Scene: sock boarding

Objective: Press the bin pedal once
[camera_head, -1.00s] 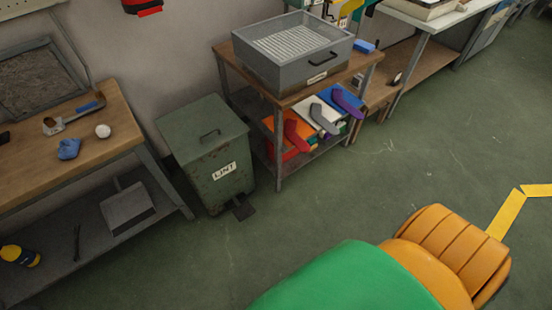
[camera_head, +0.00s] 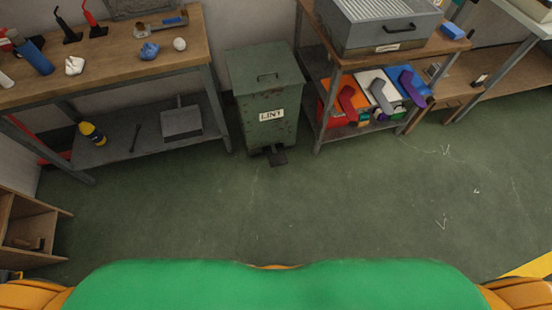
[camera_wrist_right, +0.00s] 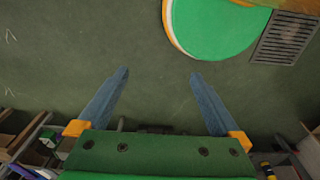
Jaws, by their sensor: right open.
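The green metal lint bin (camera_head: 268,100) stands upright on the floor against the wall in the head view, with its lid closed and a "LINT" label on its front. Its dark pedal (camera_head: 277,156) sticks out at the base of the front, near the floor. Nothing touches the pedal. My right gripper (camera_wrist_right: 160,75) shows in the right wrist view with its two blue fingers wide apart and nothing between them, above bare floor. Neither gripper shows in the head view, and my left gripper is not seen.
A wooden workbench (camera_head: 110,62) with small items stands left of the bin. A shelf cart (camera_head: 345,62) with a grey box and socks stands close on its right. A low wooden cabinet (camera_head: 28,225) is at the far left. The green floor (camera_head: 270,215) before the bin is clear.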

